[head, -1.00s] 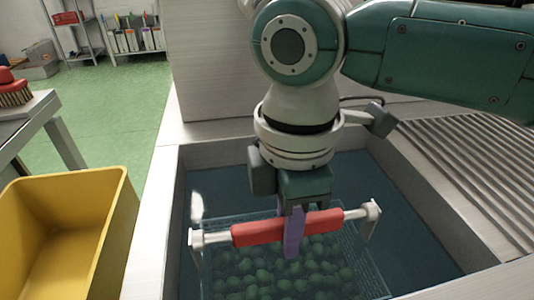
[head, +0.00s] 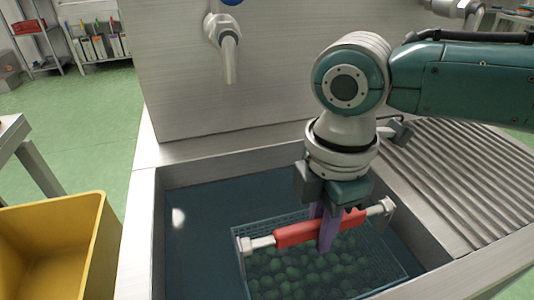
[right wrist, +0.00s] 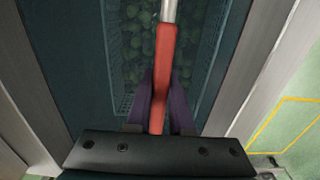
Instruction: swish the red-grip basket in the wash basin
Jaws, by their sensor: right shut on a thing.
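The red-grip basket (head: 262,222) is a wire mesh basket with green olives in it. It sits low in the water of the wash basin (head: 195,212), toward the basin's right half in the head view. Its handle bar stands above the water with a red grip (head: 292,234) in the middle. My right gripper (head: 326,238) is shut on that red grip from above, its purple fingers on both sides. In the right wrist view the red grip (right wrist: 164,75) runs between the fingers, with the olives below it. My left gripper is not in view.
A tap (head: 228,50) sticks out from the steel back wall above the basin. A ribbed drainboard (head: 470,175) lies to the right. A yellow bin (head: 60,240) stands left of the basin. Open water lies left of the basket.

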